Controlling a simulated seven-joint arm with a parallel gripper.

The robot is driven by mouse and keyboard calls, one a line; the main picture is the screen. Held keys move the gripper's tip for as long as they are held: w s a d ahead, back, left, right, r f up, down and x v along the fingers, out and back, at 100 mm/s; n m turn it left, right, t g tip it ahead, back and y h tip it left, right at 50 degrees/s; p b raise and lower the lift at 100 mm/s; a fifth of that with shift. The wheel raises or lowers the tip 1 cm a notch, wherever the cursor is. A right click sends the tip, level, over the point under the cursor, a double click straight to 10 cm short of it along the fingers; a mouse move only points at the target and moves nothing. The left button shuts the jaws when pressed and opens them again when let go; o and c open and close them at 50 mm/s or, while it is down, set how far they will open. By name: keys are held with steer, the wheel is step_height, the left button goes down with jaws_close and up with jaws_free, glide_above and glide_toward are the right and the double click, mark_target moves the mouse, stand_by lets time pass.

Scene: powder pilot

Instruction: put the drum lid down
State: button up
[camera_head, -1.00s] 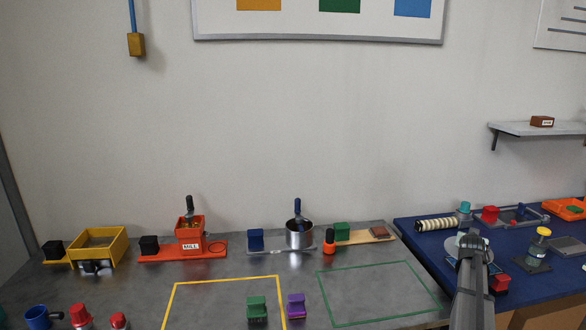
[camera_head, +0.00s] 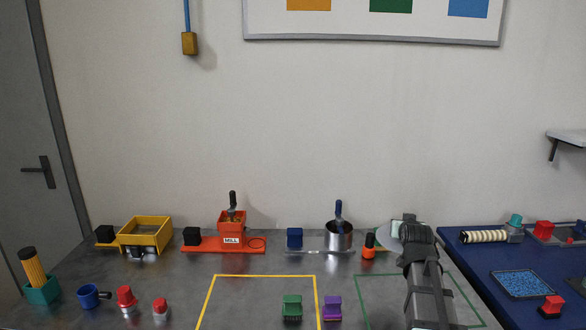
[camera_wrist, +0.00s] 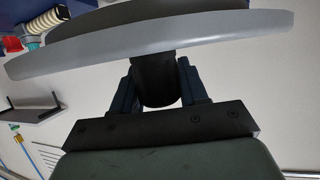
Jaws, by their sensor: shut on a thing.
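The drum lid (camera_head: 387,243) is a pale grey disc, partly hidden behind my gripper in the head view. In the wrist view the lid's wide grey rim (camera_wrist: 150,42) crosses the top, with a black knob (camera_wrist: 155,80) below it. My gripper (camera_wrist: 157,82) is shut on this knob, one dark finger on each side. In the head view my gripper (camera_head: 408,228) and the lid appear above the right part of the grey table, near the green outline (camera_head: 365,300). The lid seems held clear of the table; its exact height cannot be told.
A steel pot (camera_head: 338,236) is farther left. The green-outlined area is partly hidden by my arm. A square tray of blue granules (camera_head: 522,284) and a striped roll (camera_head: 484,237) are on the blue table.

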steer(key=a+r+n+y, duration=0.3)
steer(key=a, duration=1.5)
steer(key=d+f+m+h, duration=0.1)
steer(key=d, duration=0.4)
steer(key=d+f+m+h, duration=0.1)
steer(key=d, duration=0.4)
steer(key=d+f, duration=0.2)
steer(key=d, duration=0.4)
steer(key=shift+s+m+h, duration=0.25)
steer(key=shift+m+h, duration=0.15)
steer(key=shift+s+d+f+m+h, duration=0.4)
steer(key=shift+s+d+f, duration=1.05)
steer(key=shift+d, duration=2.8)
steer(key=shift+s+d+f+m+h, duration=0.55)
steer(key=shift+d+f, duration=1.6)
steer(key=shift+d, duration=2.1)
steer(key=shift+n, duration=0.25)
steer(key=shift+s+f, duration=0.1)
steer(key=shift+f, duration=4.9)
steer(key=shift+f, duration=0.6)
steer(key=o, duration=1.1)
steer(key=shift+s+a+f, duration=0.1)
steer(key=shift+f, duration=0.1)
steer(key=shift+r, duration=0.15)
